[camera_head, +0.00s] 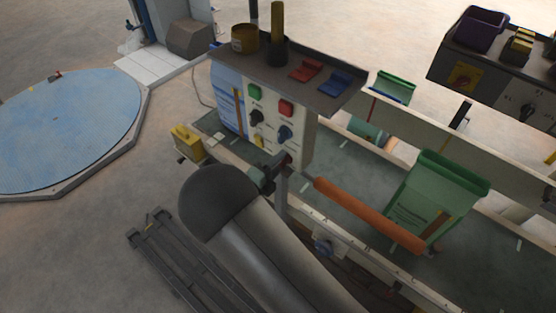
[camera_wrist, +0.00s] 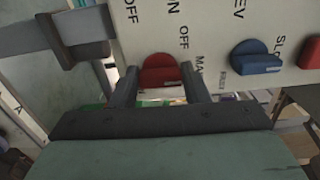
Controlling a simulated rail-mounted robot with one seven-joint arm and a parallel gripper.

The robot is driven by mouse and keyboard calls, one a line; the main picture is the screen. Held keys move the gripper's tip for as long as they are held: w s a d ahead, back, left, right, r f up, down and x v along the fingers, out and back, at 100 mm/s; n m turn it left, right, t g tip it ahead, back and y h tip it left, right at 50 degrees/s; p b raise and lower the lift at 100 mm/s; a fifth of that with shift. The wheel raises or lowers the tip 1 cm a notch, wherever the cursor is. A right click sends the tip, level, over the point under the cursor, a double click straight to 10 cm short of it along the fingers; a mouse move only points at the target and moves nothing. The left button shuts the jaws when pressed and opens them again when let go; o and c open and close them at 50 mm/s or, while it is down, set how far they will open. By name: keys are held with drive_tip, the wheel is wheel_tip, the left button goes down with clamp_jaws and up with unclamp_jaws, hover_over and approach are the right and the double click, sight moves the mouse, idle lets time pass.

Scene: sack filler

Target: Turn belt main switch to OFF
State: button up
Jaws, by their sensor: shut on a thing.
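The red switch knob (camera_wrist: 160,71) is on the pale control panel, beside printed "OFF" and partly covered "MA…" lettering in the wrist view. My gripper (camera_wrist: 158,80) has one finger at each side of this knob and is shut on it. A small pale mark shows near the knob's lower edge. In the head view my gripper (camera_head: 280,168) is at the lower edge of the control panel (camera_head: 303,135), where it mostly hides the red knob.
The panel also carries a blue knob (camera_head: 285,132), a black knob (camera_head: 257,116), a green button (camera_head: 254,91) and a red button (camera_head: 286,107). An orange roller (camera_head: 368,213) and a green sack (camera_head: 435,200) are right of my gripper. A yellow block (camera_head: 188,143) is left.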

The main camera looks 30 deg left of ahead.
drive_tip(key=shift+n, duration=0.3)
drive_tip(key=o, duration=1)
drive_tip(key=s+b, duration=0.1)
drive_tip(key=s, duration=0.4)
drive_tip(key=s+a+b, duration=0.1)
drive_tip(key=s, duration=0.5)
drive_tip(key=s+a+b, duration=0.1)
drive_tip(key=s+b, duration=0.1)
drive_tip(key=s, duration=0.4)
drive_tip(key=shift+s, duration=0.2)
drive_tip(key=shift+w, duration=0.1)
